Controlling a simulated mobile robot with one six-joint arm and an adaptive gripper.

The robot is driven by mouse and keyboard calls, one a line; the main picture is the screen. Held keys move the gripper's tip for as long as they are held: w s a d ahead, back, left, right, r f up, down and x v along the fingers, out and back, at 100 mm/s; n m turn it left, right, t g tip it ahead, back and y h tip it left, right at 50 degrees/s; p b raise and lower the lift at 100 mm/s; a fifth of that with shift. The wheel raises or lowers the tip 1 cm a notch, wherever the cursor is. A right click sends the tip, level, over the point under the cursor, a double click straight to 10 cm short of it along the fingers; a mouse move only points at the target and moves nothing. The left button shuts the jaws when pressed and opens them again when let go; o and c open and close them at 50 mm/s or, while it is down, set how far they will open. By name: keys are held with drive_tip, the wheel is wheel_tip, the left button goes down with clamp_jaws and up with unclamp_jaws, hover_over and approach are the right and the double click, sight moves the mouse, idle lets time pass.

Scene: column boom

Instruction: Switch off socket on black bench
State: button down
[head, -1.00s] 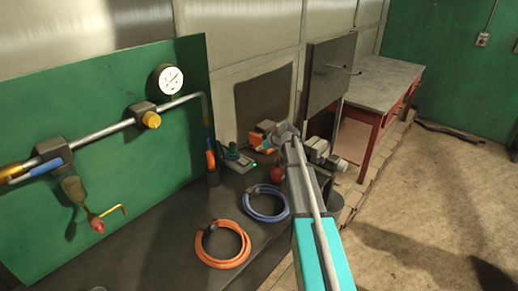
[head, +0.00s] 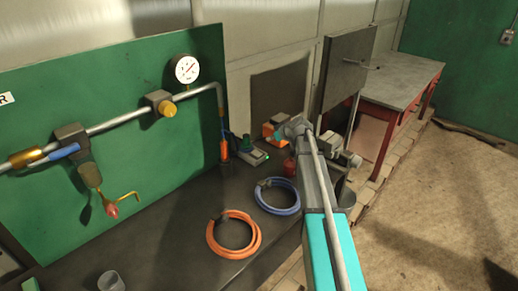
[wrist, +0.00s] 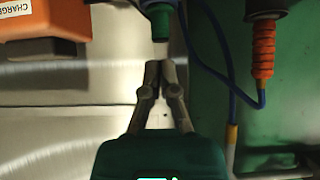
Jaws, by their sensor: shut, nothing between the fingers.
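The socket (head: 249,154) is a small grey box on the black bench (head: 175,218), by the foot of the green panel. A small green light shows at its right end. A green plug (head: 247,141) stands at it; a green cylindrical part (wrist: 160,22), apparently this plug, shows in the wrist view. My gripper (wrist: 160,68) is shut and empty, its fingertips just below that green part, with a small gap in the picture. In the head view my arm reaches over the bench to the right of the socket, and the fingers are too small to make out. No switch is clearly visible.
An orange box (wrist: 45,22) marked "CHARGE" is left of the fingers in the wrist view. A blue cable (wrist: 228,75) and an orange sleeve (wrist: 263,50) are to the right. Orange (head: 235,235) and blue (head: 278,196) hose coils lie on the bench, and a red pot (head: 290,167) stands behind.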

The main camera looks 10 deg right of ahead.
drive_tip(key=shift+f, duration=0.1)
drive_tip(key=b, duration=0.6)
hover_over(258, 154)
wheel_tip(258, 154, down, 6)
drive_tip(key=shift+d+f, duration=0.1)
drive_tip(key=shift+w+a+f+b, duration=0.15)
drive_tip(key=shift+f+b, duration=0.8)
drive_tip(key=shift+b, duration=0.05)
drive_tip(key=shift+w+a+f+b, duration=0.1)
drive_tip(key=shift+w+f+b, duration=0.05)
drive_tip(key=shift+f+b, duration=0.8)
